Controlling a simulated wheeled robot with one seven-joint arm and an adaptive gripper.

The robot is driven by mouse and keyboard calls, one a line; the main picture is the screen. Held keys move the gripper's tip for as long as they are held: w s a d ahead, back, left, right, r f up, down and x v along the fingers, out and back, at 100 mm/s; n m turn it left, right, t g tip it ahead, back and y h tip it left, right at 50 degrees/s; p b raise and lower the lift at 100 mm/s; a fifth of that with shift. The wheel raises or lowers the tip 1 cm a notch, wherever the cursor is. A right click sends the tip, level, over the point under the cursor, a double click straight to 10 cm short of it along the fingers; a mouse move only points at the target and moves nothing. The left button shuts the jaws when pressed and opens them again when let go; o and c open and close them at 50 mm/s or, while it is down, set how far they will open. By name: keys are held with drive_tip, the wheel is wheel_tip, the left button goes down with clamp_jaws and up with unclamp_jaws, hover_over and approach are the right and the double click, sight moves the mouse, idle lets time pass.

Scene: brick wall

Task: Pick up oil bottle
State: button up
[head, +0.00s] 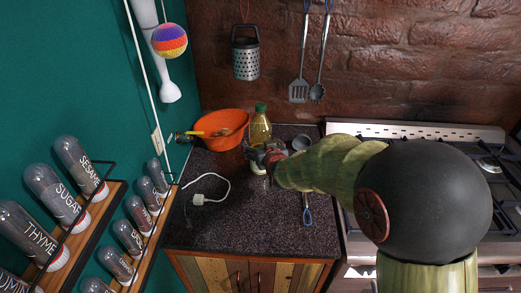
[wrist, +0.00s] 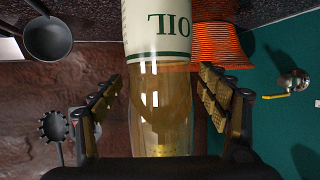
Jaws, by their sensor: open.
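The oil bottle (head: 261,128) stands upright on the dark counter in the head view, with a green cap and yellowish oil. In the wrist view the bottle (wrist: 162,95) appears upside down, with a white label reading OIL. My gripper (head: 258,158) is at the lower part of the bottle in the head view. In the wrist view my gripper (wrist: 160,105) is open, with one finger on each side of the bottle. Gaps show between the fingers and the glass. The bottle's base is partly hidden by my gripper in the head view.
An orange bowl (head: 220,129) stands close to the bottle's left. A ladle (head: 301,143) lies to its right, and a white cable (head: 213,190) lies on the counter. Spice jars on a rack (head: 140,230) are at left; a stove (head: 420,135) is at right.

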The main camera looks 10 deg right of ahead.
drive_tip(key=c, duration=0.4)
drive_tip(key=shift+r, duration=0.1)
drive_tip(key=c, duration=1.3)
